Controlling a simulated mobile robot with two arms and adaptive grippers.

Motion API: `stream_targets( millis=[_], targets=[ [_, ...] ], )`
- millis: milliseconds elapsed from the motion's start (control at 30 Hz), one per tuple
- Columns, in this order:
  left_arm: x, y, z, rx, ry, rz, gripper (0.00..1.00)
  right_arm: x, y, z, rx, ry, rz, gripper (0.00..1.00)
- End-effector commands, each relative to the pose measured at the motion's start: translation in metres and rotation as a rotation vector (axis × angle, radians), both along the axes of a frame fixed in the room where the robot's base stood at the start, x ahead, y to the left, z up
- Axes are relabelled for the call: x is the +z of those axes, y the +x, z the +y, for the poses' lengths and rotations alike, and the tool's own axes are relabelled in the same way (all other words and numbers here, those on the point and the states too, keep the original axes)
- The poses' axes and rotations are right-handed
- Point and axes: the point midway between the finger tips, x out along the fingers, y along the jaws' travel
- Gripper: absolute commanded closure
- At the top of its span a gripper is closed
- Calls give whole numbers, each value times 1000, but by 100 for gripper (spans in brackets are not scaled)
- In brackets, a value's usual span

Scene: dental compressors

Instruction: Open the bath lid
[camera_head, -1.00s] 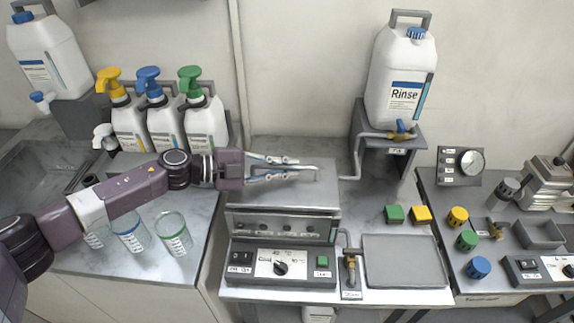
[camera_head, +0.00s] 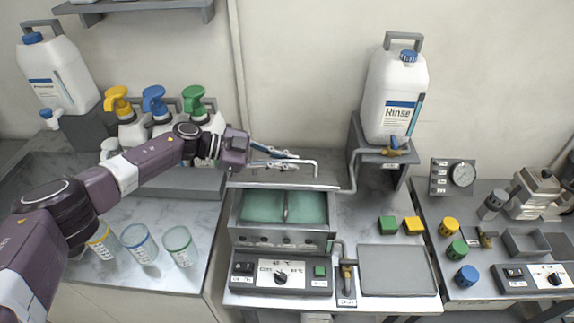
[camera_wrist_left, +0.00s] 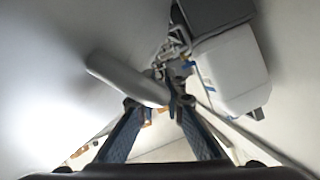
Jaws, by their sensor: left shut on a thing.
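The bath (camera_head: 236,212) is a grey metal unit in the middle of the head view, with green liquid showing in two compartments. Its lid (camera_head: 262,184) is raised and seen nearly edge-on along the back of the bath. My left gripper (camera_head: 292,158) is at the lid's upper side, shut on the lid handle (camera_head: 316,166), a thin bent bar. In the left wrist view the fingers (camera_wrist_left: 155,103) close around the pale handle (camera_wrist_left: 115,74). My right gripper is not in view.
The Rinse canister (camera_head: 391,95) stands on a raised stand, back right. Pump bottles (camera_head: 195,130) stand behind my left arm, and glass beakers (camera_head: 180,246) stand on the left counter. A flat grey tray (camera_head: 395,270) lies right of the bath.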

Motion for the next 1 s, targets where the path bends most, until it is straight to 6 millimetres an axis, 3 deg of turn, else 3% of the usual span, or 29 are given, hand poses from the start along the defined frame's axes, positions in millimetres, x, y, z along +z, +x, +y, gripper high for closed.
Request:
stream_targets(
  millis=[467,500,567,867,1000],
  targets=[
    [3,2,-1,0,-4,18,100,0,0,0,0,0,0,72],
    [3,2,-1,0,-4,18,90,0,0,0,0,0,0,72],
    [3,2,-1,0,-3,17,83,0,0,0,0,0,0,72],
    [2,2,1,2,-2,18,83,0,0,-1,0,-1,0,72],
    [6,1,14,4,-1,17,83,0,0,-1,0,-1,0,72]
  ],
)
